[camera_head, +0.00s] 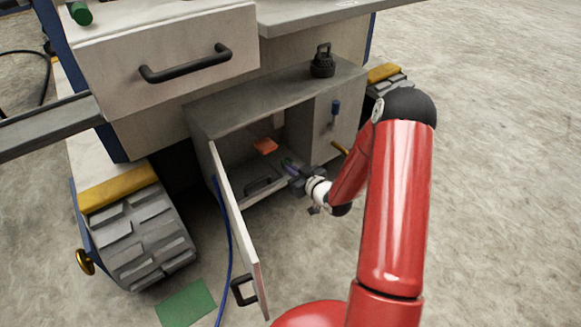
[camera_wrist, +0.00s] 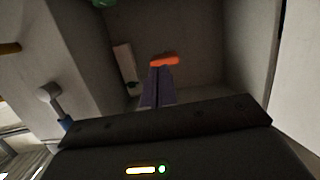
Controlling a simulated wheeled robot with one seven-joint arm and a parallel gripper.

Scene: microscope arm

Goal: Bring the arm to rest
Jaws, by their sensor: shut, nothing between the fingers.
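My red arm (camera_head: 395,200) reaches in from the right toward the open lower cabinet (camera_head: 215,122). My gripper (camera_head: 287,164) is at the cabinet's mouth, with its fingers pointing inside. In the wrist view my gripper (camera_wrist: 157,72) shows its two fingers together, with nothing seen between them. An orange object (camera_head: 265,146) lies inside the cabinet, beyond the fingertips. It also shows in the wrist view (camera_wrist: 164,60), just past the tips; I cannot tell if they touch.
The cabinet door (camera_head: 238,225) stands open at the left of my gripper. A closed drawer (camera_head: 165,60) is above. A black object (camera_head: 322,62) stands on the cabinet top. Open floor is at right.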

